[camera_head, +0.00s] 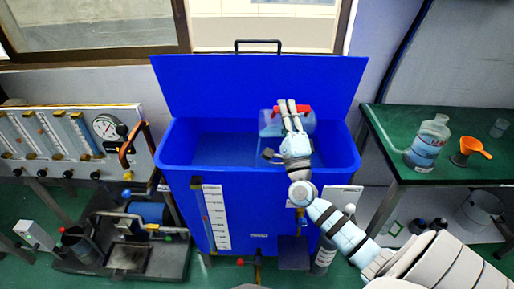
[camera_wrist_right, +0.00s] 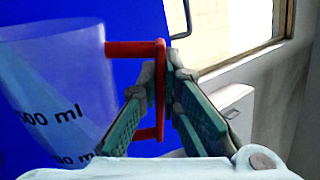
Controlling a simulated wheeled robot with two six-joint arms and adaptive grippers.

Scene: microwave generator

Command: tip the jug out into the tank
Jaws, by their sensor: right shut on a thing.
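The jug (camera_head: 269,123) is clear with a red handle (camera_head: 303,110) and is held over the right part of the open blue tank (camera_head: 190,168). My right gripper (camera_head: 292,108) is shut on the handle. In the right wrist view the fingers (camera_wrist_right: 163,90) close on the red handle, and the clear jug wall (camera_wrist_right: 55,100) with ml marks stands to the left. How far the jug tilts and whether it holds liquid I cannot tell. The tank's blue lid (camera_head: 230,85) stands open behind it. My left gripper is not in view.
A green bench (camera_head: 385,128) at the right bears a large clear bottle (camera_head: 428,145), an orange funnel (camera_head: 472,148) and a small glass (camera_head: 499,128). A gauge panel (camera_head: 70,140) and a pump rig (camera_head: 130,240) stand at the left. The tank's left part is clear.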

